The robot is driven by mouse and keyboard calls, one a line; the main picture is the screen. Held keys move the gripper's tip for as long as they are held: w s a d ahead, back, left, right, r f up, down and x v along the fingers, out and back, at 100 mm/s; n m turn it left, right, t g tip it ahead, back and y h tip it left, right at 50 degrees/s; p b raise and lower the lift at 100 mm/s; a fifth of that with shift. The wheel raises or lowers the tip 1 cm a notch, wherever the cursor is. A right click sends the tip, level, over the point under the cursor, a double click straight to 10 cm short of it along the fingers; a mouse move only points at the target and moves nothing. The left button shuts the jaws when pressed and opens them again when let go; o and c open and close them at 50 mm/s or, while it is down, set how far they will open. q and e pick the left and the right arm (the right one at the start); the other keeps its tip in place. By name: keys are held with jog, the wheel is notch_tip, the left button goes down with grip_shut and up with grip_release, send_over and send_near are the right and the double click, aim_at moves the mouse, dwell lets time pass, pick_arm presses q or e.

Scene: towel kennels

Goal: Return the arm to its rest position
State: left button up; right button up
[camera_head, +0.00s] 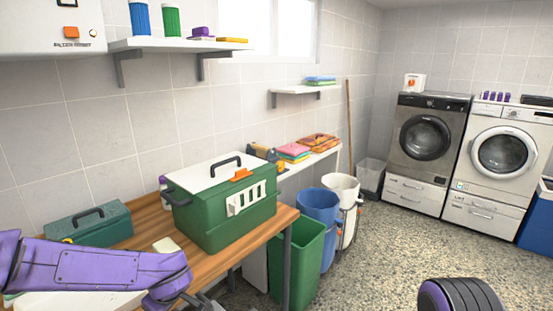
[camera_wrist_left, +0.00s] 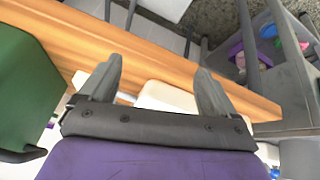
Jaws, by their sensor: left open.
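My left arm (camera_head: 95,268) is purple and reaches in from the left over the wooden table. In the left wrist view my left gripper (camera_wrist_left: 160,78) is open. A pale flat item (camera_wrist_left: 165,97) shows behind its fingers; I see no object held. A green kennel (camera_head: 222,219) with a white top, black handle and orange latch stands on the table, beyond the left arm; a green side in the left wrist view (camera_wrist_left: 22,85) appears to be the same kennel. Part of my right arm (camera_head: 460,296) shows at the bottom right; its gripper is out of view.
A teal case (camera_head: 90,228) stands at the table's left. The wooden table (camera_head: 283,217) ends near a green bin (camera_head: 297,258), a blue bin (camera_head: 318,208) and a white bucket (camera_head: 343,190). Two washing machines (camera_head: 428,150) stand at the back right. Speckled floor is clear in front.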

pick_arm(q)
jog(key=s+a+f+m+t+y, duration=0.1)
jog(key=s+a+f+t, duration=0.15)
jog(key=s+f, duration=1.05)
jog(key=s+f+m+g, duration=0.1)
jog(key=s+f+m, duration=0.1)
jog(key=s+f, duration=0.3)
jog(key=s+a+f+m+g+h, duration=0.1)
jog(key=s+f, duration=0.5)
jog(key=s, duration=0.7)
jog(key=shift+s+a+f+m+g, duration=0.25)
jog(key=shift+m+g, duration=0.3)
jog(key=shift+m, duration=0.55)
